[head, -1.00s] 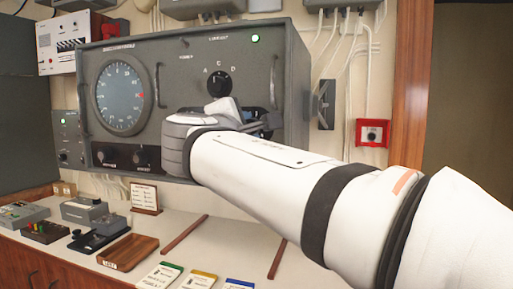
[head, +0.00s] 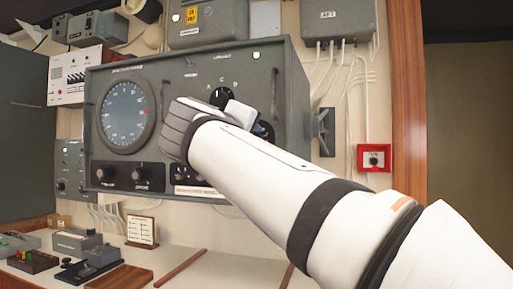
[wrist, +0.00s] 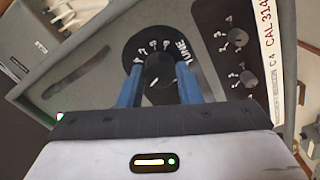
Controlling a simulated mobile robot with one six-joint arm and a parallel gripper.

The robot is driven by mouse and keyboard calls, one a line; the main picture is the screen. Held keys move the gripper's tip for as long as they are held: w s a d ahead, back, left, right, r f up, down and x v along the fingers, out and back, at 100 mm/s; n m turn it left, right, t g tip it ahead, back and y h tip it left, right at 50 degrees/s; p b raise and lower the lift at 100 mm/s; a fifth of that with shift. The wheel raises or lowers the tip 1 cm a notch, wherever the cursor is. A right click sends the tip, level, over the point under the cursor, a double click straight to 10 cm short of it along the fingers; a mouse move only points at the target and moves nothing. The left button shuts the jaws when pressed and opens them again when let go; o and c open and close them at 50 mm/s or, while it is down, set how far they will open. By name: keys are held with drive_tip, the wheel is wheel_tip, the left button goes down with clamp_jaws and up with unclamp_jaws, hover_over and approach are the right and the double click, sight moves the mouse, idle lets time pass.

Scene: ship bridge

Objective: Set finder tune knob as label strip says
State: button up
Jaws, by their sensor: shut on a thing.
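The tune knob (wrist: 157,82), dark with a white pointer line, sits on a round black dial marked TUNE in the wrist view. My gripper (wrist: 159,68) has its two blue fingers on either side of the knob and is shut on it. In the head view the grey finder cabinet (head: 275,75) hangs on the wall, and my wrist hides the tune knob.
The cabinet's lettered selector (head: 217,99) shows just above my wrist. The large round scale (head: 126,113) is left of it. Two small knobs (wrist: 240,60) show beside the tune dial in the wrist view. A red wall box (head: 374,158) is right of my arm. The counter lies below.

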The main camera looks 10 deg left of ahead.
drive_tip(key=shift+m, duration=0.5)
drive_tip(key=o, duration=1)
drive_tip(key=shift+c, duration=0.2)
drive_tip(key=s, duration=0.7)
drive_tip(key=shift+s+a, duration=0.3)
drive_tip(key=shift+s, duration=0.1)
